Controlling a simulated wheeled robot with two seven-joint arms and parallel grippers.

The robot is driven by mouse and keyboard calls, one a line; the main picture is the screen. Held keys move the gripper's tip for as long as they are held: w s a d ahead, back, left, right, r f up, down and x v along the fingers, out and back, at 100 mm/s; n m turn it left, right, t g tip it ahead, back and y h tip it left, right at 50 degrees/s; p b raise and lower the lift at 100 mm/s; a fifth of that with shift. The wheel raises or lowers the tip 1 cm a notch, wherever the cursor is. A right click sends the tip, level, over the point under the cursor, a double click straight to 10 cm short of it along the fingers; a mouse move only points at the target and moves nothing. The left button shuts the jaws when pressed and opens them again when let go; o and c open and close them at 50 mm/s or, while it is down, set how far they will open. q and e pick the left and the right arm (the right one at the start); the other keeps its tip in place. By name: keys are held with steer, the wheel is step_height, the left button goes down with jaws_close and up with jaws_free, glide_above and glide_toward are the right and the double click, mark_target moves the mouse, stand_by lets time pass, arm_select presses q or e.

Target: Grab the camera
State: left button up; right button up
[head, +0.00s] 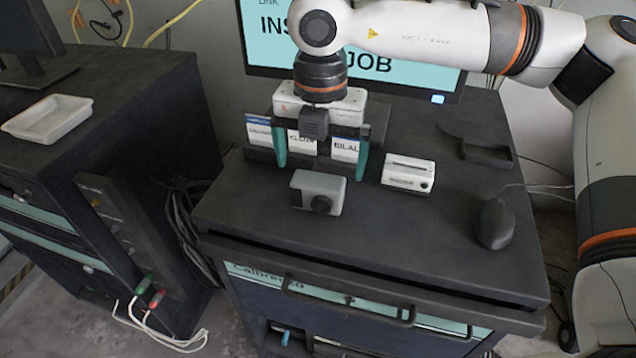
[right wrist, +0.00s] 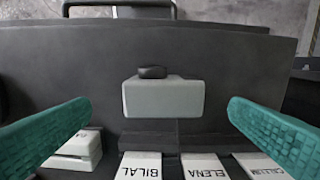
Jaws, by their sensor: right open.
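The camera (head: 318,190) is a small grey box with a dark round lens, standing on the dark cabinet top in front of a row of name cards. It also shows in the right wrist view (right wrist: 163,98), centred between the fingers and apart from both. My right gripper (head: 320,165) is open, with teal fingers pointing down over the name cards, just behind the camera in the head view. In the right wrist view its two fingers (right wrist: 160,120) are spread wide and hold nothing. My left gripper is not in view.
Name cards (head: 345,149) stand in a dark holder behind the camera. A white card reader (head: 408,174) is to its right, and a black mouse (head: 494,224) farther right. A monitor (head: 262,45) stands behind. The cabinet top in front of the camera is clear.

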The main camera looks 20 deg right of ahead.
mark_target(318, 179)
step_height(318, 179, down, 2)
steer(key=shift+w+a+f+p, duration=0.15)
steer(key=shift+f+p, duration=0.1)
steer(key=shift+p, duration=1)
step_height(318, 179, down, 2)
steer(key=shift+f+p, duration=0.15)
steer(key=shift+p, duration=0.15)
steer(key=shift+f, duration=0.35)
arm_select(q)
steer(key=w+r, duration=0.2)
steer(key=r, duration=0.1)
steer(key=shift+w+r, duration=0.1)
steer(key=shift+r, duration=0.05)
arm_select(e)
steer(key=c, duration=1.1)
steer(key=shift+w, duration=0.1)
